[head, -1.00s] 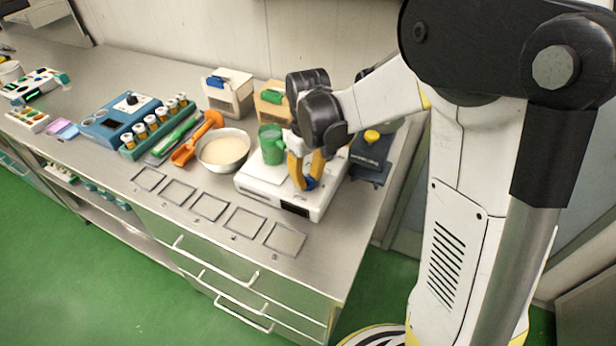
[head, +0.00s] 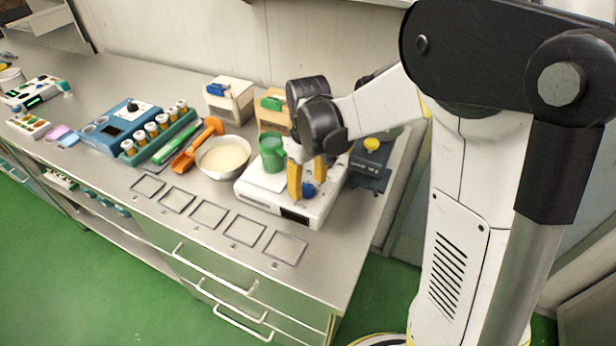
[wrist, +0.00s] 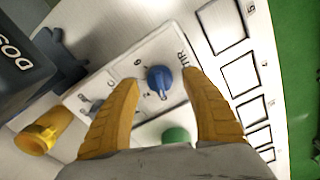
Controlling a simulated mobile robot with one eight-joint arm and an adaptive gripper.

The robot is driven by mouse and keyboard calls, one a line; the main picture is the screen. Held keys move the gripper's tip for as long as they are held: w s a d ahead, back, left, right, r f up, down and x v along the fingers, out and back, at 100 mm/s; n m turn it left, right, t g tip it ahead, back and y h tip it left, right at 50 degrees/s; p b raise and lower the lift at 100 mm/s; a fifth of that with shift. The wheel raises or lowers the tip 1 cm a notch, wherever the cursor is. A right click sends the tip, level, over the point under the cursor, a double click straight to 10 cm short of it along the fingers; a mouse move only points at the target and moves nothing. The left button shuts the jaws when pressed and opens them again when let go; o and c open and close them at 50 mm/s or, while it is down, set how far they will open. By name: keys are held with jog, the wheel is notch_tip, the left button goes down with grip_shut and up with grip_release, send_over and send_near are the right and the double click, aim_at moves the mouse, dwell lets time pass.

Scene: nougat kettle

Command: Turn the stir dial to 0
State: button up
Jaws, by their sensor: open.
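The stir dial is a round blue knob (head: 308,190) on the front part of a white stirrer unit (head: 258,198). In the wrist view the blue knob (wrist: 159,78) has a light mark toward the lower edge of the picture. Printed characters surround it, but they are too small to read surely. My gripper (head: 307,186) is open over the dial, and its two yellow fingers stand apart on either side. In the wrist view, gaps show between my gripper (wrist: 160,77) fingertips and the knob.
A green cup (head: 271,153) stands on the unit's plate, left of my fingers. A bowl of pale contents (head: 222,156) is to the left. Empty square frames (head: 246,229) lie along the bench front.

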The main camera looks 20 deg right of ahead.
aim_at(308, 185)
notch_tip(308, 185, up, 12)
jog(key=shift+f, duration=0.15)
dwell(0.5)
jog(key=s+f+m+t+b, duration=0.1)
jog(key=s+m+t, duration=0.3)
jog(key=s, duration=1.1)
jog(key=shift+m+t+b, duration=0.3)
jog(key=shift+t+b, duration=0.15)
jog(key=shift+t, duration=1.05)
jog(key=shift+f, duration=0.1)
